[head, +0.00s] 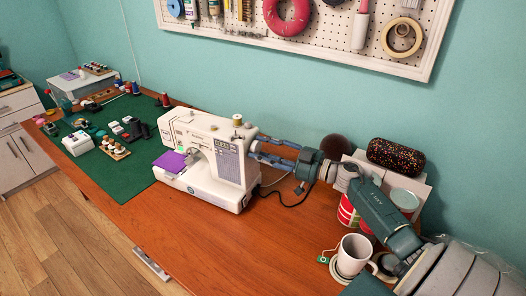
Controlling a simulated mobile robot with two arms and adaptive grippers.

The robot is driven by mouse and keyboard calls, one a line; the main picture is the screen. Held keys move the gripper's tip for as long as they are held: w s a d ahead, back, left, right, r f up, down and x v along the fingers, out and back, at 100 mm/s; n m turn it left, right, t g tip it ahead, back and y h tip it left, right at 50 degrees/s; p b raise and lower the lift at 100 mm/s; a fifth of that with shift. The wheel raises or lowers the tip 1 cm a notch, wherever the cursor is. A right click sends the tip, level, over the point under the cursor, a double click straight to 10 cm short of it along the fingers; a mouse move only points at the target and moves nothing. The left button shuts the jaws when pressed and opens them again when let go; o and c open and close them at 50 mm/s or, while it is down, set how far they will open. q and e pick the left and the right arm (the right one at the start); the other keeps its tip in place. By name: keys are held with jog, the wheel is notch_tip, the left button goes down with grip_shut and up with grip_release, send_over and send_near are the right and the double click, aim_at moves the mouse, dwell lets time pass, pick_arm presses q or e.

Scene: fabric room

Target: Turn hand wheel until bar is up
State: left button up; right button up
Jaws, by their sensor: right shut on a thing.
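The white sewing machine (207,158) stands upright on the wooden table, with purple fabric (171,162) at its left end. The hand wheel (254,147) is on the machine's right end, mostly hidden by my gripper and too small to show how far it is turned. My right gripper (262,148) reaches in from the right and is shut on the hand wheel. The bar is on the machine's left side, and its height is too small to tell. My left gripper is not in view.
A white mug (355,255) stands on a coaster near my right arm. A black cable lies right of the machine. A green mat (117,180) with sewing items lies left.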

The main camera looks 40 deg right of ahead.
jog(key=shift+f, duration=0.2)
jog(key=shift+s+f+n+b, duration=0.1)
jog(key=shift+n+b, duration=0.05)
jog(key=shift+n, duration=1.5)
jog(key=shift+f+n+b, duration=0.1)
jog(key=shift+n+b, duration=0.05)
jog(key=shift+n, duration=1.5)
jog(key=o, duration=1.1)
jog(key=shift+o, duration=0.2)
notch_tip(320, 180, up, 10)
jog(key=shift+d+r, duration=0.1)
